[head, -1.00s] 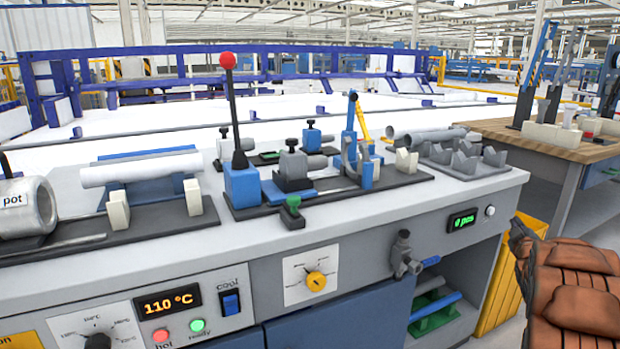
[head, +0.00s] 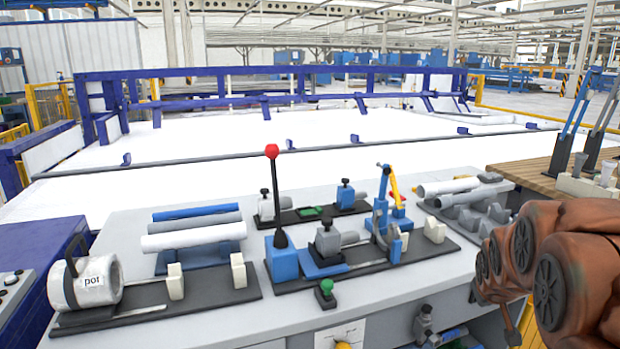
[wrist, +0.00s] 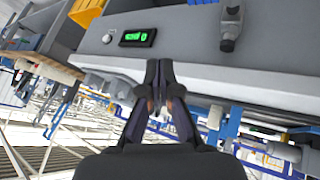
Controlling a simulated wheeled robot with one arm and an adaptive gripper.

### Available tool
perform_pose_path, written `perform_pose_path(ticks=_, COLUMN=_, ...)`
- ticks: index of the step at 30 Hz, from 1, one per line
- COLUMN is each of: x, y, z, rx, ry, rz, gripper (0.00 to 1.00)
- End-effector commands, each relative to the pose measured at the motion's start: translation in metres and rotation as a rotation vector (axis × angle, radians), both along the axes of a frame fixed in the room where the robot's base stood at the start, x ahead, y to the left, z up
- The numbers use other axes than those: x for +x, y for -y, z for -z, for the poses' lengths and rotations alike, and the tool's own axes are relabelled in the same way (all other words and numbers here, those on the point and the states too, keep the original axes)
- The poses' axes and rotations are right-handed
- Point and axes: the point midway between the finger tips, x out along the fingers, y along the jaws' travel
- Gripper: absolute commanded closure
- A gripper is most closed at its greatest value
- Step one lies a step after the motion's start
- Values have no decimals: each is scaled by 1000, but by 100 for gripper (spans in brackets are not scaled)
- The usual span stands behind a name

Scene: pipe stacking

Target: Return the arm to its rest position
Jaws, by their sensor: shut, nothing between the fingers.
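In the wrist view my gripper (wrist: 158,78) has its two dark fingers together and nothing between them. The front of the workbench with a green-lit display (wrist: 137,37) is beyond the fingertips, and the picture is tilted. In the head view my brown arm (head: 560,255) is folded at the right edge, in front of the bench's right end. My gripper cannot be clearly made out there. A blue pipe (head: 195,211), a grey pipe (head: 195,222) and a white pipe (head: 193,237) lie on a blue stand at the left.
A red-knobbed lever (head: 275,200) and clamps fill the middle. Light pipes (head: 448,186) lie on a grey rack at the right. A wooden-topped table (head: 525,173) stands beyond my arm. A rail (head: 300,149) runs behind.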

Motion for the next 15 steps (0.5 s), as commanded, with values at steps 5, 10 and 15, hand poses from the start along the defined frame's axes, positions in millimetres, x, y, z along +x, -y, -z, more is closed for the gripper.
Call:
perform_pose_path(ticks=5, x=-64, y=-68, z=-42, rx=120, ry=-146, rz=11, gripper=100)
perform_pose_path(ticks=10, x=-134, y=-125, z=-69, rx=218, ry=-301, rz=16, gripper=100)
perform_pose_path(ticks=15, x=-214, y=-175, z=-99, rx=297, ry=-472, rz=14, gripper=100)
